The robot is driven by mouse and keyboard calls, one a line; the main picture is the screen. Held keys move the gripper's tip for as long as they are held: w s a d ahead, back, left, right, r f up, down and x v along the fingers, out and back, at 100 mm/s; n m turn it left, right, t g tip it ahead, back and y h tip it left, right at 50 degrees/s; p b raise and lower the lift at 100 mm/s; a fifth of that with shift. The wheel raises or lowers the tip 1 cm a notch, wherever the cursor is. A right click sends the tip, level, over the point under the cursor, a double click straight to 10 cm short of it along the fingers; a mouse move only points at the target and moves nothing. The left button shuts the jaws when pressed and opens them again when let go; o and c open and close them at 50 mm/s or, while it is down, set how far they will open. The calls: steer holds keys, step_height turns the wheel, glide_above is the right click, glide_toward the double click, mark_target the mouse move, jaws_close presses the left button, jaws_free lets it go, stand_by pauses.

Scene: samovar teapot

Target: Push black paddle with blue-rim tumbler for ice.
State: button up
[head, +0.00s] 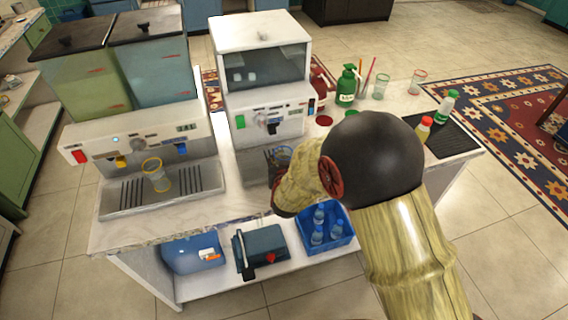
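The white ice machine (262,104) stands in the middle of the counter, with a clear bin on top holding a few ice cubes. Its black paddle (272,127) hangs at the front, below the small controls. The blue-rim tumbler (281,154) is upright, low in front of the machine over its dark drip tray, below and slightly right of the paddle. A gap seems to show between rim and paddle, but I cannot tell for certain. My forearm and wrist cover the tumbler's lower right side. My gripper's fingers are hidden, so I cannot see whether they hold the tumbler.
A two-tank drink machine (140,150) stands left, with a yellow-rim glass (156,175) on its tray. Bottles, including a green pump bottle (347,86), and glasses stand right. The lower shelf holds a blue crate (343,243) of bottles and a toaster-like box (262,248).

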steer(key=shift+w+a, duration=0.4)
steer(key=shift+w, duration=0.95)
steer(key=shift+w+a, duration=0.35)
steer(key=shift+w, duration=1.05)
steer(key=shift+w+a, duration=0.4)
steer(key=shift+w, duration=0.95)
steer(key=shift+w+a, duration=0.2)
steer(key=shift+w, duration=0.75)
steer(key=shift+s, duration=0.1)
steer(key=shift+s+d, duration=0.2)
steer(key=shift+s, duration=0.6)
steer(key=shift+s+d, duration=0.25)
steer(key=shift+s, duration=0.5)
steer(key=shift+s+d, duration=0.2)
steer(key=shift+s, duration=0.6)
steer(key=shift+s, duration=0.1)
steer(key=s, duration=0.2)
steer(key=s+d, duration=0.1)
steer(key=s, duration=0.2)
steer(key=s+d, duration=0.1)
steer(key=s, duration=0.2)
steer(key=shift+s+d, duration=0.4)
steer(key=shift+s, duration=0.3)
